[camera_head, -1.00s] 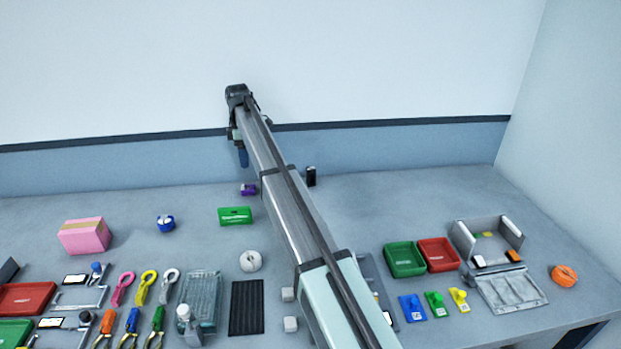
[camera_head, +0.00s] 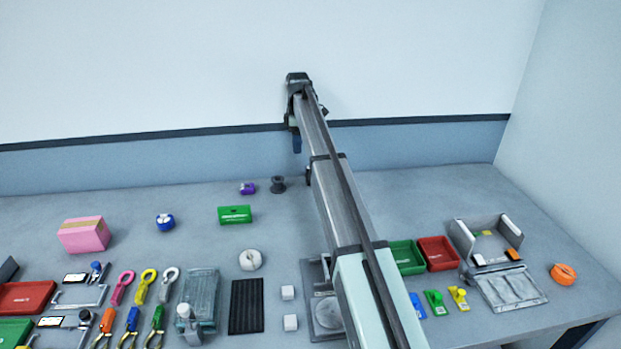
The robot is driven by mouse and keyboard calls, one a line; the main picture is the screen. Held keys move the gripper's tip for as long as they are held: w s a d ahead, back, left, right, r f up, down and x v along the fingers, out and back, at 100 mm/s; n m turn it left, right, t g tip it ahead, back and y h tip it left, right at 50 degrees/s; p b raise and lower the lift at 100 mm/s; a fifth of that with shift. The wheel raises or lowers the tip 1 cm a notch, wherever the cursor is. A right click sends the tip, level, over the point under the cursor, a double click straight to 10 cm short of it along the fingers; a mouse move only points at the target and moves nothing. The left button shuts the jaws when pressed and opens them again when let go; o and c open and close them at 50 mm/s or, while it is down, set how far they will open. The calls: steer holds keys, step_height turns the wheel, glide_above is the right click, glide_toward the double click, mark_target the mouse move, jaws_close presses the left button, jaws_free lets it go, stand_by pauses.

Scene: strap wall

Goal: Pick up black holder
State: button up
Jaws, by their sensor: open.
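A small dark spool-shaped thing (camera_head: 278,184) stands upright at the back of the table. I cannot tell whether it is the black holder. Another small black upright thing, seen a second ago just right of it, is now hidden behind my arm and may be the holder. My gripper (camera_head: 297,145) hangs below the end of my arm, above the back of the table in the picture. It is open, though its fingers are small and partly covered by the wrist. It appears apart from the spool-shaped thing, up and to its right.
A purple item (camera_head: 247,188), a green box (camera_head: 235,215) and a white roll (camera_head: 250,260) lie left of my arm. A pink box (camera_head: 84,235) stands farther left. Green (camera_head: 406,257) and red (camera_head: 438,253) trays are at right. The back right table is fairly clear.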

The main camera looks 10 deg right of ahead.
steer(key=d+f+m, duration=0.1)
steer(key=f+m, duration=0.1)
steer(key=m, duration=0.8)
steer(key=d+f+m, duration=0.1)
steer(key=f+m, duration=0.2)
steer(key=m, duration=0.8)
steer(key=d+f+m, duration=0.1)
steer(key=f+m, duration=0.2)
steer(key=m, duration=0.7)
steer(key=shift+s+d+m, duration=0.3)
steer(key=shift+s, duration=0.1)
steer(key=shift+s+d+f, duration=0.1)
steer(key=shift+f, duration=1.2)
steer(key=shift+d+f, duration=0.1)
steer(key=shift+f, duration=1.15)
